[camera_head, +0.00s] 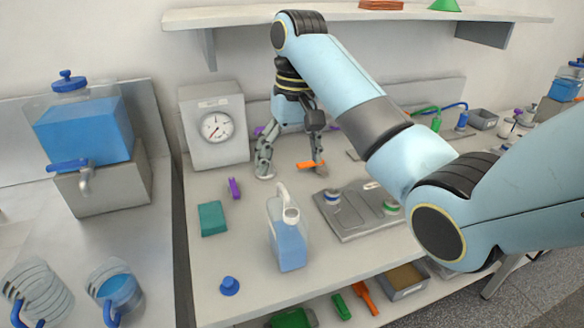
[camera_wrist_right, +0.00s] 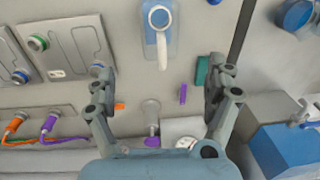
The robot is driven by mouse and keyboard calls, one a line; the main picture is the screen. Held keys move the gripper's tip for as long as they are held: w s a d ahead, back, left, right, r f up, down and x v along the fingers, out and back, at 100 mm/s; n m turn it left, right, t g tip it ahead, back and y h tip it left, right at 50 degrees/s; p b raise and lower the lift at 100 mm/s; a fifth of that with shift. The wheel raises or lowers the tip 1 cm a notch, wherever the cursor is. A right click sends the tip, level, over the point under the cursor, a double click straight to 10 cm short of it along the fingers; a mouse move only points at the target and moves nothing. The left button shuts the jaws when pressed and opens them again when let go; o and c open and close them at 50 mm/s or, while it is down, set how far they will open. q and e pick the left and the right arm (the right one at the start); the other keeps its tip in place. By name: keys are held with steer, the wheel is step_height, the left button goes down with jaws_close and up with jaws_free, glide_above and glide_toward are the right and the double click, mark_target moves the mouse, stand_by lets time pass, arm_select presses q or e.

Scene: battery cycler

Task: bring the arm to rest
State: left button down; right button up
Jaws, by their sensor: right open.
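My right arm, light blue with dark joints, comes in from the right in the head view and reaches over the back of the bench. Its gripper (camera_head: 292,172) points down with its two fingers spread wide. In the right wrist view the gripper (camera_wrist_right: 162,72) is open, with nothing held between the fingers. A small orange piece (camera_head: 311,165) shows by one finger; whether they touch I cannot tell. My left gripper is in neither view.
A gauge box (camera_head: 215,158) stands left of the gripper. A blue-filled jug (camera_head: 288,243), a teal block (camera_head: 212,218) and a grey plate (camera_head: 350,226) with coloured fittings are on the bench (camera_head: 250,195). A shelf (camera_head: 235,16) hangs above. A blue tank (camera_head: 85,132) stands at left.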

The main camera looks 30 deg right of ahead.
steer(key=s+f, duration=0.3)
steer(key=shift+s+f, duration=0.35)
steer(key=shift+s, duration=0.05)
steer(key=s+a+n+t+h, duration=0.15)
steer(key=s+n+t, duration=0.25)
steer(key=s, duration=2)
step_height(320, 180, down, 38)
steer(key=d+g+b, duration=0.2)
steer(key=d+b, duration=0.1)
steer(key=b, duration=1)
arm_select(q)
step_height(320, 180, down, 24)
steer(key=b, duration=1.1)
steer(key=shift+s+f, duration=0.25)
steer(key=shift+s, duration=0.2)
arm_select(e)
steer(key=s+f, duration=1)
steer(key=f, duration=0.5)
steer(key=s+d+f+m+g, duration=0.1)
steer(key=s+f, duration=0.9)
steer(key=f, duration=0.4)
steer(key=shift+f, duration=0.35)
